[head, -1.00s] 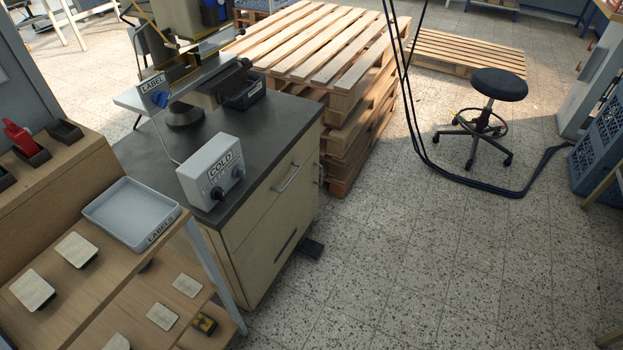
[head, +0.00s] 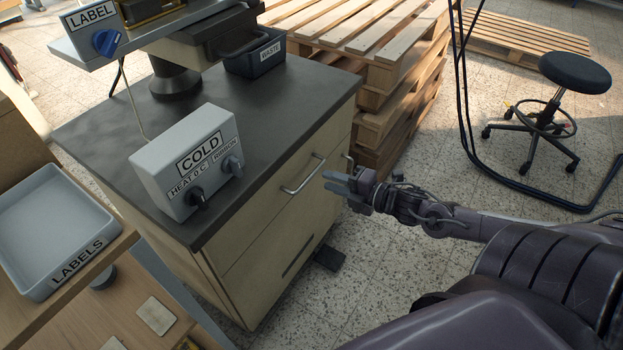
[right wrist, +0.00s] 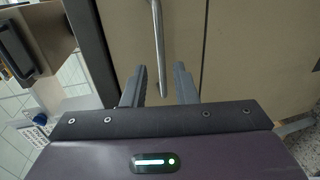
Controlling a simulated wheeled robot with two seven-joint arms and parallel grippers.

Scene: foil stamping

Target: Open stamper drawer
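The stamping machine (head: 190,45) stands on a dark-topped cabinet (head: 290,120). Its boxy lower part carries a dark handle (head: 240,42). The cabinet's beige upper drawer front (head: 262,212) has a silver bar handle (head: 303,176) and looks shut. My right gripper (head: 328,182) is just right of that handle, open and empty. In the right wrist view, the bar handle (right wrist: 158,45) runs down between the two open fingers (right wrist: 158,80); contact cannot be made out. My left gripper is not in view.
A LABELS tray (head: 20,290) is at left. Stacked pallets (head: 395,105) stand behind; a stool (head: 560,85) stands at right.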

